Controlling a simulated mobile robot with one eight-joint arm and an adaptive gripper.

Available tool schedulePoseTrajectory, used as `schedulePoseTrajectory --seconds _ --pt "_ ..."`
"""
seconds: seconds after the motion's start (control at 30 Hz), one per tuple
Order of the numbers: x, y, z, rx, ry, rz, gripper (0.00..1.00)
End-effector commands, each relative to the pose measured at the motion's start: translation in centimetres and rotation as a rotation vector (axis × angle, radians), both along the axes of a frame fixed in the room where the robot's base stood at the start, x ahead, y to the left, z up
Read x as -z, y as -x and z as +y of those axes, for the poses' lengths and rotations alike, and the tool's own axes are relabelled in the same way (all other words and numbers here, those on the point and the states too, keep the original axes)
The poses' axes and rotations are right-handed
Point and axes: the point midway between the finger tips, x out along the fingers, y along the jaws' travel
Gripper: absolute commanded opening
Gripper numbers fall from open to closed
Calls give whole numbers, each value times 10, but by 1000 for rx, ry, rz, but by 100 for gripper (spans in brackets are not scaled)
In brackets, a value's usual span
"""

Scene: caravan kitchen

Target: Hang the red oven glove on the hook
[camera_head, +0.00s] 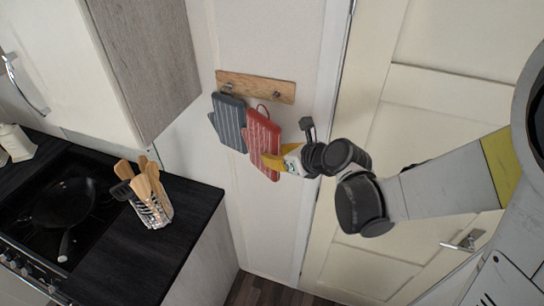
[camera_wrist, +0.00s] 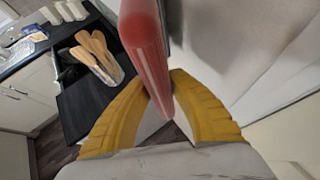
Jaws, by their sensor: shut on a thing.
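The red oven glove (camera_head: 264,138) with pale stripes is held upright, slightly tilted, just below the right part of the wooden hook rail (camera_head: 255,87). A loop shows at its top. A round hook (camera_head: 277,94) sits on the rail above that loop; whether the two touch I cannot tell. My gripper (camera_head: 272,160) has yellow fingers and is shut on the glove's lower right edge. In the wrist view the red glove (camera_wrist: 146,45) rises edge-on from between the yellow fingers (camera_wrist: 160,95).
A grey striped glove (camera_head: 229,121) hangs from the rail's left hook, close beside the red one. A black counter (camera_head: 175,210) with a utensil holder (camera_head: 153,208) stands at lower left. A grey cupboard (camera_head: 150,60) is at upper left. A cream door (camera_head: 390,130) is right.

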Motion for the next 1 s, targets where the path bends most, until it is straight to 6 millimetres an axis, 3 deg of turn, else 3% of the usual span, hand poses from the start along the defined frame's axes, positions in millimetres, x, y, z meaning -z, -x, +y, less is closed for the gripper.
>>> schedulePoseTrajectory --seconds 1.0 --pt "6 -64 -23 -1 1 -1 0"
